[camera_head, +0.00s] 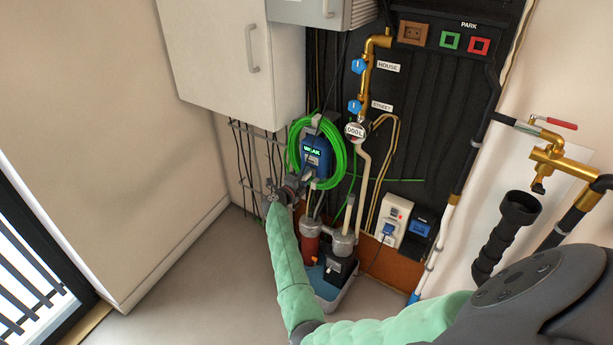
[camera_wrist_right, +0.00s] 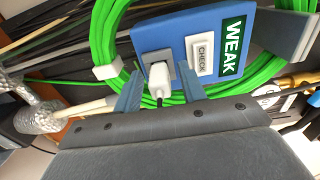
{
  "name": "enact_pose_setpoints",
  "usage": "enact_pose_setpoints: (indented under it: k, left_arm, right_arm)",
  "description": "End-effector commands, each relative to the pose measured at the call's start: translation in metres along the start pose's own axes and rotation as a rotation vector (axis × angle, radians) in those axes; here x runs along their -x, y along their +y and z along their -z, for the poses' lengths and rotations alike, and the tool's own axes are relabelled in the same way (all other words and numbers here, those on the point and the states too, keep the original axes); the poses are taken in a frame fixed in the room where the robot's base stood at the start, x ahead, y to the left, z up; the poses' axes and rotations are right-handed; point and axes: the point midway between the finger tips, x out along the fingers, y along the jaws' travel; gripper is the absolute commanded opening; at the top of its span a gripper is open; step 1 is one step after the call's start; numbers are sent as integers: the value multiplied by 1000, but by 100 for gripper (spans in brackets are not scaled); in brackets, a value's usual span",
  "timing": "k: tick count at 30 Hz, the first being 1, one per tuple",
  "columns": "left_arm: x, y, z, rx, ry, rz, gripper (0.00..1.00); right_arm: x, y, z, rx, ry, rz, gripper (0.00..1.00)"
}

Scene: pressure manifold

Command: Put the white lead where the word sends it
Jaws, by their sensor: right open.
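The blue box (camera_head: 317,150) hangs on the dark board, and its display (camera_wrist_right: 232,47) reads WEAK. In the right wrist view the white lead's plug (camera_wrist_right: 159,76) sits at a grey socket on the box's face, its dark cord running down. My right gripper (camera_wrist_right: 160,92) is open, one finger on each side of the plug, with visible gaps. In the head view my right gripper (camera_head: 304,180) is just below the box. The brown socket (camera_head: 412,33), green socket (camera_head: 450,40) and red socket (camera_head: 479,46) are at the upper right, near a PARK label (camera_head: 469,25). My left gripper is not in view.
A green hose coil (camera_head: 342,158) surrounds the box. A brass pipe (camera_head: 366,80) with blue valves labelled HOUSE and STREET stands right of it. A white cabinet (camera_head: 235,60) overhangs at left. A white unit (camera_head: 393,220) and brass tap (camera_head: 550,160) are at right.

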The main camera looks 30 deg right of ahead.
Motion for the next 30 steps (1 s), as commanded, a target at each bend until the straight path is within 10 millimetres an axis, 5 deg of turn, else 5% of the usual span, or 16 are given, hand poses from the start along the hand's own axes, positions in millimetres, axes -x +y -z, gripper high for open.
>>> enact_pose_setpoints:
  k: [18,24,30]
  left_arm:
    - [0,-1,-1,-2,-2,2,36]
    - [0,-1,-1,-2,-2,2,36]
    - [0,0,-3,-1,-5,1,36]
  right_arm:
    - [0,0,0,0,0,0,41]
    - [0,0,0,0,0,0,2]
    - [0,0,0,0,0,0,0]
